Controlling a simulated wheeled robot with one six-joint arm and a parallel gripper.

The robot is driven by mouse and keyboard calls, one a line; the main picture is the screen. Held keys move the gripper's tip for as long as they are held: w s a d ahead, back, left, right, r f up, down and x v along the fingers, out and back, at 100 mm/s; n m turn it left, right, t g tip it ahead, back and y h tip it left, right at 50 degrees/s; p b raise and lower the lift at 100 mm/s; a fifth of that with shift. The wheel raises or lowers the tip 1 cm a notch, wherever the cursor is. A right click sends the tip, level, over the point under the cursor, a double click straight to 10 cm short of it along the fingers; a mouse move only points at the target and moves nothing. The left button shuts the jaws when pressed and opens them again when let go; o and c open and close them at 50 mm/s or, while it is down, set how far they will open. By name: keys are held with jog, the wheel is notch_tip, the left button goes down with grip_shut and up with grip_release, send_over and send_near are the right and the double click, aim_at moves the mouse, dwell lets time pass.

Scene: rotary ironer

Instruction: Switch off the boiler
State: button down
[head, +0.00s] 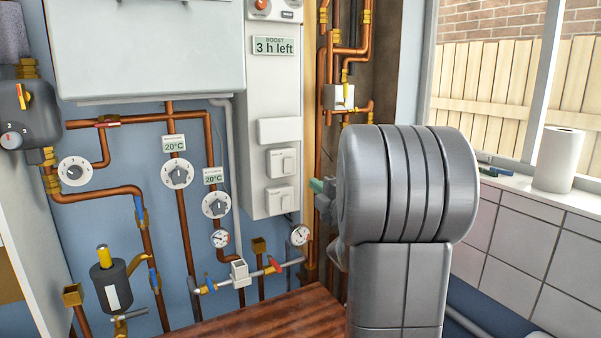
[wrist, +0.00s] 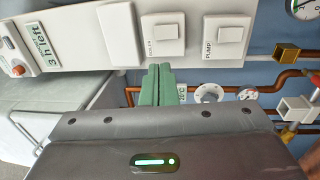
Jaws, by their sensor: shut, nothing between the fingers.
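A tall white control panel (head: 257,99) carries two rocker switches, an upper one (head: 281,163) and a lower one (head: 279,200). In the wrist view, turned sideways, the lower switch (wrist: 226,38) is labelled PUMP. The upper switch (wrist: 163,35) has a small label that seems to read BOILER. I cannot tell either rocker's position. My gripper (wrist: 158,70) is shut and empty, its green fingers by the panel's edge, in line with the upper switch. In the head view the gripper (head: 316,186) is just right of the switches, partly hidden by my arm. Contact is not visible.
Above the switches are a blank cover (head: 279,131) and a display (head: 274,47) reading "BOOST 3 h left". A large white casing (head: 150,45) hangs left. Copper pipes, dials (head: 177,175) and gauges (head: 299,235) surround the panel. A paper roll (head: 558,160) stands on the sill.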

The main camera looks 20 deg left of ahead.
aim_at(287, 163)
jog(key=p+x, duration=0.4)
jog(key=x, duration=0.9)
jog(key=shift+w+a, duration=0.25)
jog(key=shift+a, duration=0.05)
jog(key=shift+w+a+r+p, duration=0.1)
jog(key=shift+a+r+p, duration=0.05)
jog(key=shift+r+p, duration=0.4)
jog(key=shift+f, duration=0.35)
jog(key=shift+f+b, duration=0.1)
jog(key=shift+b, duration=0.2)
